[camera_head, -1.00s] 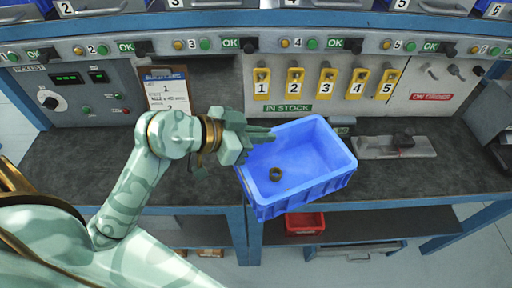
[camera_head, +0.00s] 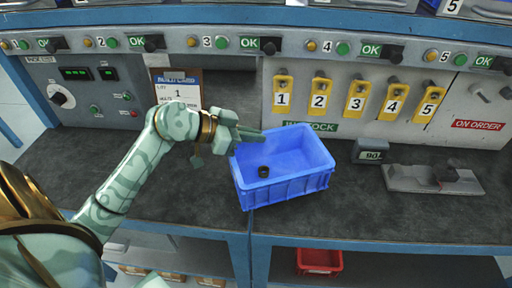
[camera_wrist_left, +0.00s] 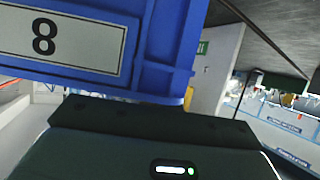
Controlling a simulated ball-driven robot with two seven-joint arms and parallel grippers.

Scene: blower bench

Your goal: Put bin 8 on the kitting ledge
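Bin 8 is a blue open-topped bin (camera_head: 285,190) in the middle of the head view, over the dark bench top. Its label, a black 8 on a pale plate, fills the upper left of the left wrist view (camera_wrist_left: 60,38). A small dark ring-shaped part (camera_head: 263,171) lies inside it. My left gripper (camera_head: 250,135) is at the bin's left rear rim and appears shut on it; the fingertips are partly hidden. I cannot tell whether the bin's underside touches the bench. The kitting ledge is not clearly identifiable. My right gripper is not in view.
The dark bench top (camera_head: 350,215) is clear around the bin. A grey display (camera_head: 370,150) and a metal plate fixture (camera_head: 435,179) stand to the right. Yellow numbered tags (camera_head: 357,97) hang behind. A red bin (camera_head: 320,261) sits on the lower shelf.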

